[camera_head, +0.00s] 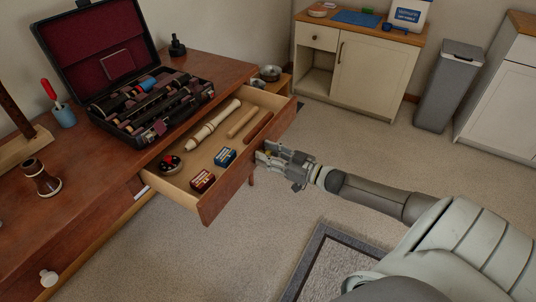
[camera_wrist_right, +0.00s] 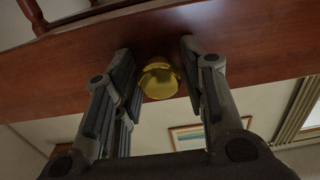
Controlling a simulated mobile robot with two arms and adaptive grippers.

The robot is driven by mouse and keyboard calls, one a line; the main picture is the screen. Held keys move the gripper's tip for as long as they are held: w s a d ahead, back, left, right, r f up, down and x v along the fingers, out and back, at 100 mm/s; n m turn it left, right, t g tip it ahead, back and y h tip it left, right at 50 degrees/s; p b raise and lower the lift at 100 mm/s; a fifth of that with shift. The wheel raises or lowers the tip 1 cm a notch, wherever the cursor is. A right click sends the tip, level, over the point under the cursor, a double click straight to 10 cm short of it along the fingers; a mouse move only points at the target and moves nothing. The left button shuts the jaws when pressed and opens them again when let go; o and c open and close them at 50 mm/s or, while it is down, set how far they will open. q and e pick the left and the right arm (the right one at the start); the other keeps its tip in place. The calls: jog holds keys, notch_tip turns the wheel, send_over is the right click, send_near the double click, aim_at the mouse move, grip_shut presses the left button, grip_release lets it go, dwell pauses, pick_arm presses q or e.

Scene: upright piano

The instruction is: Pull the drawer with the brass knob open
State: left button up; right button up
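The wooden drawer (camera_head: 232,186) stands pulled out from the brown desk in the head view, with its contents exposed. Its front panel (camera_wrist_right: 60,75) crosses the right wrist view. The round brass knob (camera_wrist_right: 160,81) sits on that panel, between the fingers of my right gripper (camera_wrist_right: 160,90). The fingers are apart, with a visible gap on each side of the knob. In the head view my right gripper (camera_head: 267,155) is at the outer face of the drawer front, coming from the right. My left gripper is not in view.
The drawer holds a pale turned piece (camera_head: 213,125), small boxes (camera_head: 225,157) and rods. An open instrument case (camera_head: 150,105) lies on the desk (camera_head: 75,205). A white knob (camera_head: 48,278) is at lower left. Carpet is clear before the cabinet (camera_head: 365,65).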

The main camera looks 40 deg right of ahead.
jog(key=shift+o, duration=0.4)
jog(key=shift+s+d, duration=0.1)
jog(key=shift+s+d, duration=0.1)
jog(key=shift+s, duration=0.25)
jog(key=v, duration=1.1)
jog(key=shift+f, duration=0.1)
